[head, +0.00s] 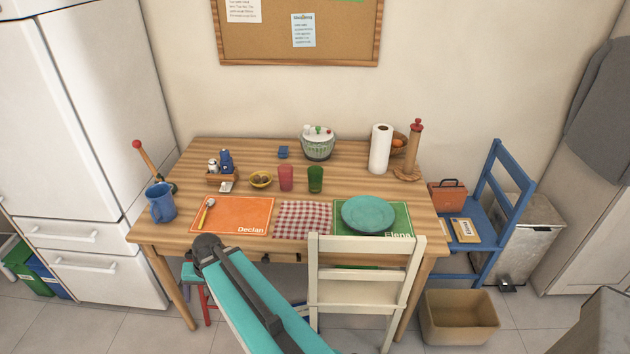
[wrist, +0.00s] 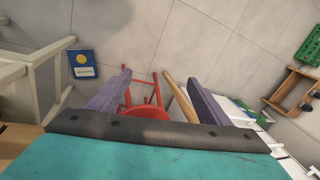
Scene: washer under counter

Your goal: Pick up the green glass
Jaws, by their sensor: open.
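The green glass (head: 315,179) stands upright on the wooden table (head: 185,232), right beside a pink-red glass (head: 286,177). It stands behind the red-and-white checked cloth and is not visible in the wrist view. My gripper (wrist: 159,76) shows in the wrist view with its two purple-grey fingers apart and nothing between them. It points toward the tiled floor and a red stool (wrist: 145,113), away from the glass.
A blue mug (head: 160,202) stands front left. A white chair (head: 365,275) stands at the front edge.

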